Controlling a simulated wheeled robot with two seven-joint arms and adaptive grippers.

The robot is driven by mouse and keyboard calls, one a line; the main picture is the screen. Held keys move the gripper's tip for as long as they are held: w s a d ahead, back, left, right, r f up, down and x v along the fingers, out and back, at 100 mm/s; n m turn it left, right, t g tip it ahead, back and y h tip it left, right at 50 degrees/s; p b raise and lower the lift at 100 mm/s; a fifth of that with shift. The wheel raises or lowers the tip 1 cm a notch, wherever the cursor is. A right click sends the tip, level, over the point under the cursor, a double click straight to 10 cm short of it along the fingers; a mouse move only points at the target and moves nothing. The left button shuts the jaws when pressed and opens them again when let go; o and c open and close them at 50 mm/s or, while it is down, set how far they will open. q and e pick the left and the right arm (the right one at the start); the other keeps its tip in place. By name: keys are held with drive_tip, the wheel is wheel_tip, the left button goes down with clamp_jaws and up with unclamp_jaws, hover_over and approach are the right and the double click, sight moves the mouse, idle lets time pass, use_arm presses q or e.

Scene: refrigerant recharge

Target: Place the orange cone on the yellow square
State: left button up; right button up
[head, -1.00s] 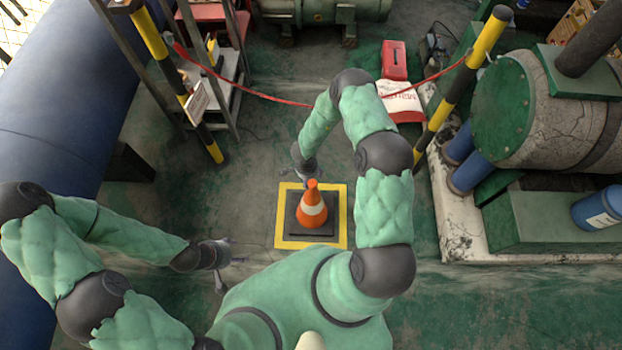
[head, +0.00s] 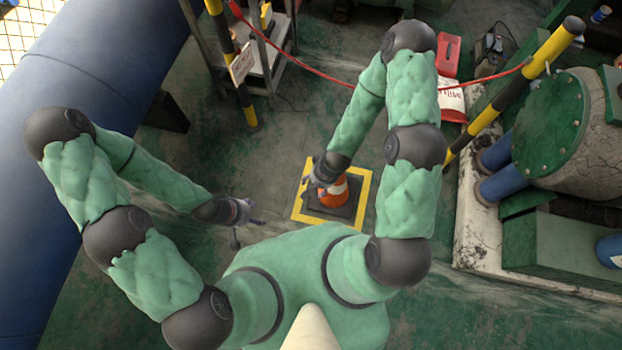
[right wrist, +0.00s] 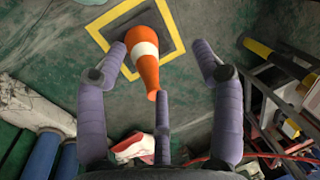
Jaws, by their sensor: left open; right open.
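The orange cone (head: 333,190) with a white band stands upright on its dark square base inside the yellow square (head: 365,190) painted on the floor. In the right wrist view the cone (right wrist: 148,68) and the yellow outline (right wrist: 97,38) show beyond my fingers. My right gripper (head: 318,182) is beside and partly over the cone in the head view; in the right wrist view (right wrist: 160,75) its fingers are spread apart, with the cone's tip near them and nothing gripped. My left gripper (head: 243,218) is open and empty, left of the yellow square.
A red tape (head: 310,77) runs between two yellow-black posts (head: 520,85) behind the square. A large blue pipe (head: 60,120) lies at left. The floor left of the square is clear.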

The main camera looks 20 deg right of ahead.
drive_tip(key=s+a+r+n+y, duration=0.1)
drive_tip(key=s+a+r+n, duration=0.1)
drive_tip(key=s, duration=0.3)
drive_tip(key=shift+s+a+r+n+g+y, duration=0.2)
drive_tip(key=shift+a+r+n+g+y, duration=0.15)
drive_tip(key=shift+a+r, duration=0.4)
drive_tip(key=shift+a+f, duration=0.15)
